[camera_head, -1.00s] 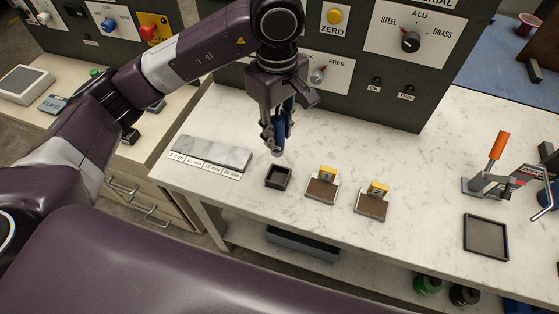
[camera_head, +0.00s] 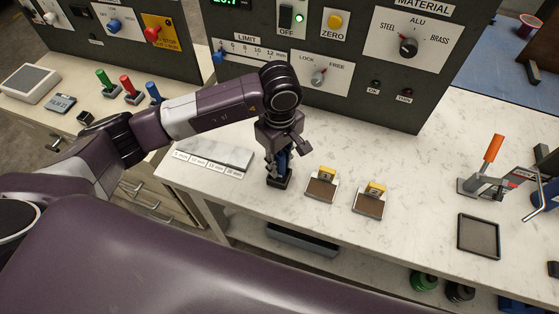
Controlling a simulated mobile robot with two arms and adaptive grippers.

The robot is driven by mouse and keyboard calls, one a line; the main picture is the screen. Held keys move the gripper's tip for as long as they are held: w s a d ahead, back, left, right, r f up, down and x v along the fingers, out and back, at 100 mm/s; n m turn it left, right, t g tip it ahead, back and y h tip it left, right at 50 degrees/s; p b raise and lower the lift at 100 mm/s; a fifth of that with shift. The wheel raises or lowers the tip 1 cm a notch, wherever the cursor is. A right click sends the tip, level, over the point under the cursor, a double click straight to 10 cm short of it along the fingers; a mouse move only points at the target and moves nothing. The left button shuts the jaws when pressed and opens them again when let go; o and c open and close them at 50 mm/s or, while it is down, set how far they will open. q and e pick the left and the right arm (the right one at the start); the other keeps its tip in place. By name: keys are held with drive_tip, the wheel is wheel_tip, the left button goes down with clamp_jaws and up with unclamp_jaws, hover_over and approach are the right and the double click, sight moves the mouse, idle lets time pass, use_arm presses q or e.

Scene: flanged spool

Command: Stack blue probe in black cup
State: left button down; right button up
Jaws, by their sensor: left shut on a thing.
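The blue probe (camera_head: 281,163) is upright between the fingers of my left gripper (camera_head: 279,166), which is shut on it. The small square black cup (camera_head: 279,182) stands on the white marble worktop directly below the gripper. The probe's lower end is at the cup's opening; the fingers hide part of it, so I cannot tell whether it rests on the cup's floor. My right gripper does not show.
A stepped gauge plate (camera_head: 215,155) lies to the left. A dark control panel (camera_head: 330,60) rises behind. A black tray (camera_head: 478,236) and a toggle clamp (camera_head: 489,180) are farther right.

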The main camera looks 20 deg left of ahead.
use_arm(q)
drive_tip(key=shift+f+b, duration=0.35)
drive_tip(key=shift+b, duration=0.15)
drive_tip(key=c, duration=1.6)
unclamp_jaws()
drive_tip(key=shift+r, duration=0.15)
drive_tip(key=shift+r+p, duration=0.2)
drive_tip(key=shift+p, duration=0.25)
drive_tip(key=shift+r, duration=0.3)
wheel_tip(320, 180, up, 10)
drive_tip(key=b, duration=0.3)
drive_tip(key=shift+b, duration=0.35)
drive_tip(key=shift+r, duration=0.75)
